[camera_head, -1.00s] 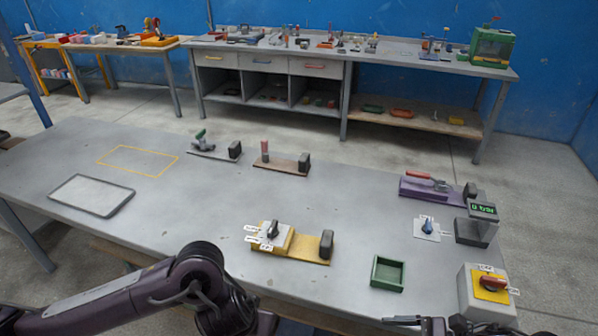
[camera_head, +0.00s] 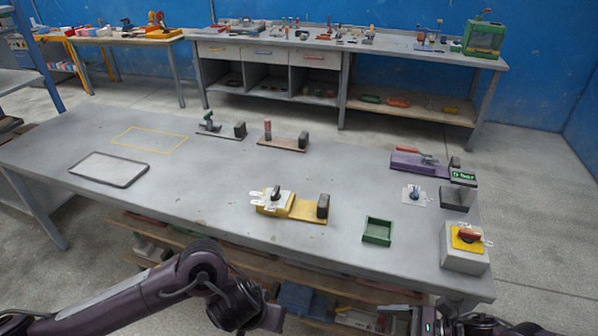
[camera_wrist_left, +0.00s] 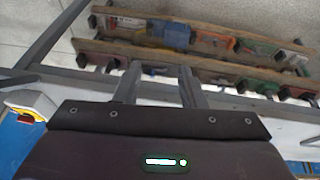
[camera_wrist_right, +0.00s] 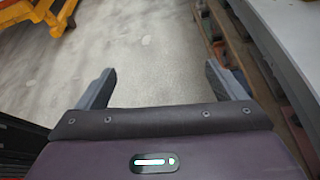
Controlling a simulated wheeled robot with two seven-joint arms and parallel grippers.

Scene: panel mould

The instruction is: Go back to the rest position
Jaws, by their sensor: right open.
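My left arm reaches in from the left in the head view, its gripper (camera_head: 272,316) low in front of the table's near edge. The left wrist view shows its two fingers (camera_wrist_left: 160,85) apart with nothing between them. My right gripper (camera_head: 408,313) is at the bottom edge of the head view, partly cut off. In the right wrist view its fingers (camera_wrist_right: 160,85) are wide apart and empty, above bare floor. Both grippers are clear of the things on the grey table (camera_head: 220,175).
The table holds a yellow fixture (camera_head: 305,210), green tray (camera_head: 377,231), grey box with red switch (camera_head: 464,258), purple fixture (camera_head: 418,164), small display (camera_head: 463,176) and white-grey panel tray (camera_head: 108,169). A loaded wooden shelf (camera_head: 250,262) runs under the near edge.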

